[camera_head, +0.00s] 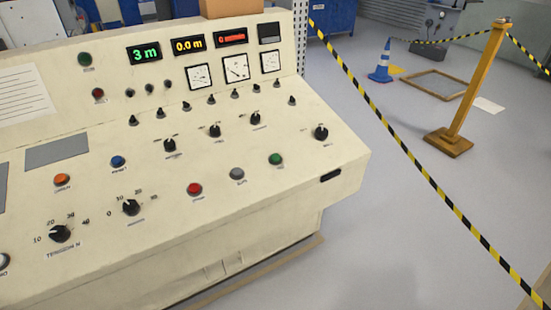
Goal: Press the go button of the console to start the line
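The cream console (215,255) fills the left and middle of the view, with a sloped desk and an upright back panel. On the desk, a green button (276,160) sits at the right end of a row, with a grey button (237,174) and a red button (195,189) to its left. Their labels are too small to read, so I cannot confirm which is the go button. A blue button (118,162) and an orange button (62,180) are further left. The displays (144,53) read 3 m and 0.0 m. Neither gripper is in view.
Several black knobs (131,208) surround the buttons. A yellow and black tape (420,170) crosses the floor area right of the console. A yellow post (472,90) and a blue cone (382,63) stand beyond. The grey floor beside the console's right side is clear.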

